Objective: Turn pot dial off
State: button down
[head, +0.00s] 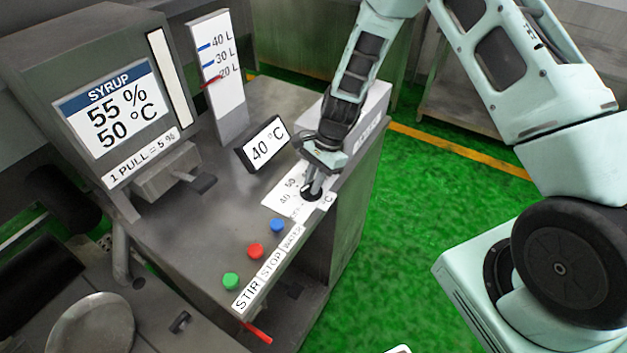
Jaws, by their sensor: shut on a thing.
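The dial (311,193) is a dark round knob on a white scale plate (275,204) near the right edge of the steel counter. The numbers 40 and 50 show on the plate, and the rest is partly hidden. My gripper (315,184) points down from above and is shut on the dial. The fingers cover most of the dial, so I cannot tell where its pointer stands. A small display (264,144) behind it reads 40 °C.
Green (231,281), red (255,251) and blue (277,226) buttons stand left of the dial, by a STIR, STOP, WATER label (268,266). A syrup dispenser (112,110) and a level gauge (216,75) stand at the back left. Green floor (400,230) lies open to the right.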

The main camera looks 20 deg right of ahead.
jog(key=shift+w+n+g+h+b, duration=0.15)
jog(key=shift+n+g+h+b, duration=0.35)
jog(key=shift+n, duration=1.1)
jog(key=c, duration=1.4)
grip_release()
jog(key=shift+o, duration=0.2)
jog(key=shift+r, duration=0.15)
jog(key=b+v, duration=0.4)
jog(key=v, duration=1.3)
jog(key=shift+w+d, duration=0.25)
jog(key=shift+d, duration=0.05)
